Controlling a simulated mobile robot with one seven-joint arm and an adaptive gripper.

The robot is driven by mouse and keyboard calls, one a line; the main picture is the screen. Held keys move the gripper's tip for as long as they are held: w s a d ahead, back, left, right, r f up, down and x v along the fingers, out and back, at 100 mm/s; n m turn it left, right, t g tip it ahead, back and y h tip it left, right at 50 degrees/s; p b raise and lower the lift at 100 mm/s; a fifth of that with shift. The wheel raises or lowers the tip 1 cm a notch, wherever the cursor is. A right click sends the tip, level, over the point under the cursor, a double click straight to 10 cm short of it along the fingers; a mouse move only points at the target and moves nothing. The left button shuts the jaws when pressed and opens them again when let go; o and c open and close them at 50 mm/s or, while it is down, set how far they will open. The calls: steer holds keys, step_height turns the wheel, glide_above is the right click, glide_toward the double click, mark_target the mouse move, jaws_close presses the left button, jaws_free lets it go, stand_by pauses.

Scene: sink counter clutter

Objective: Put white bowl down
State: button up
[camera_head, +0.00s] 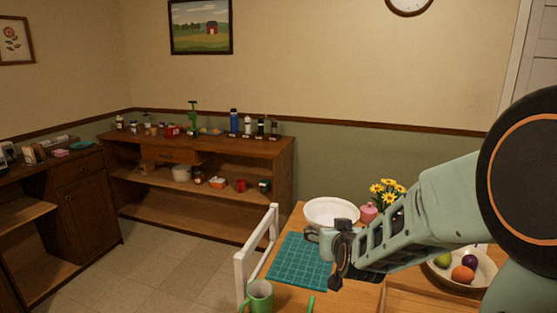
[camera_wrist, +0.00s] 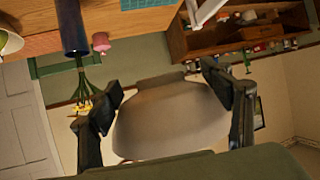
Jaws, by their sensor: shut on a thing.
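The white bowl (camera_head: 332,212) is upright by the far edge of the wooden table, behind the teal mat (camera_head: 298,262). My gripper (camera_head: 343,247) is at its near side in the head view. In the wrist view the bowl (camera_wrist: 170,118) lies between the two black fingers of my gripper (camera_wrist: 165,92), which is shut on it. That view is upside down, with the table at the top, and the bowl appears raised above the tabletop. The exact gap beneath it cannot be told. My arm hides part of the table.
Yellow flowers (camera_head: 387,188) and a pink jar (camera_head: 369,212) stand right of the bowl. A fruit bowl (camera_head: 485,275) is further right. A green mug (camera_head: 260,296) stands at the front left, near a white chair (camera_head: 241,285). The teal mat looks mostly clear.

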step_height(320, 180, up, 11)
steer(key=p, duration=1)
steer(key=w+a+f+n+y+b, duration=0.1)
steer(key=w+f+b, duration=0.3)
steer(key=f+b, duration=0.7)
steer(key=w+a+f+n+y+b, duration=0.2)
steer(key=w+a+f+b, duration=0.2)
steer(key=f+b, duration=0.6)
step_height(320, 180, down, 4)
steer(key=shift+w+a+r+y+b, duration=0.1)
steer(key=shift+w+a+y+b, duration=0.1)
steer(key=shift+w+y+b, duration=0.15)
